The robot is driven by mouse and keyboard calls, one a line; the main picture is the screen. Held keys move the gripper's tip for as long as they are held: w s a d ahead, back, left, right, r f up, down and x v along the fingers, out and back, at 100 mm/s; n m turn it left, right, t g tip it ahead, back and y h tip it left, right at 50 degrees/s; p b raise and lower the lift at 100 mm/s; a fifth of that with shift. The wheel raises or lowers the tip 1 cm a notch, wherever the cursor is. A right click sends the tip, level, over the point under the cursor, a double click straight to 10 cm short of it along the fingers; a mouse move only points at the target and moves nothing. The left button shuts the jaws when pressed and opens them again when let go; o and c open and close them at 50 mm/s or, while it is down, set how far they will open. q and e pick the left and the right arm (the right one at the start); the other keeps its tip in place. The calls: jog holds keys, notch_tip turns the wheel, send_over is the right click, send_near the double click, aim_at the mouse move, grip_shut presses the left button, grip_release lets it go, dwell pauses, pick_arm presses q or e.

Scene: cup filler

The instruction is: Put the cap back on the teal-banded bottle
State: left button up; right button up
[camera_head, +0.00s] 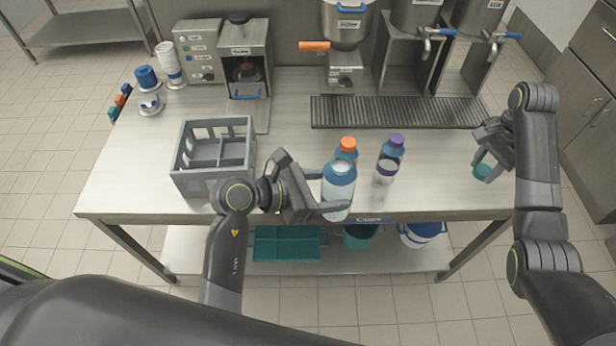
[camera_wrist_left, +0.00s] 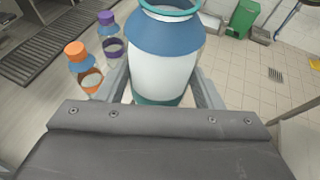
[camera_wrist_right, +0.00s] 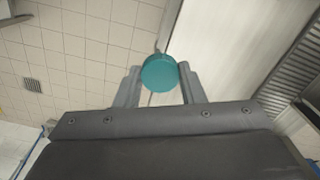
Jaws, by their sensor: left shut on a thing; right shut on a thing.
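The teal-banded bottle (camera_head: 338,186) has a blue shoulder, a clear white body and a teal band at its base. Its mouth is open, with no cap on it. My left gripper (camera_head: 332,204) is shut around its body near the table's front edge; the bottle also fills the left wrist view (camera_wrist_left: 166,60). The teal cap (camera_head: 483,171) is held in my right gripper (camera_head: 484,166) over the right part of the table, well apart from the bottle. The cap shows between the fingertips in the right wrist view (camera_wrist_right: 160,73).
An orange-capped bottle (camera_head: 347,147) stands just behind the held bottle, and a purple-capped bottle (camera_head: 388,158) stands to its right. A grey crate (camera_head: 187,182) is at the left. A drain grate (camera_head: 400,112) lies at the back. The tabletop between bottles and right gripper is clear.

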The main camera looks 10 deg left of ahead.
pick_arm(q)
jog(key=s+a+f+b, duration=0.1)
jog(key=a+f+b, duration=0.2)
jog(key=a+b, duration=0.4)
jog(key=s+a+f+b, duration=0.2)
jog(key=a+f+b, duration=0.1)
jog(key=a+b, duration=0.4)
jog(key=shift+a+f, duration=0.15)
jog(key=shift+a, duration=0.2)
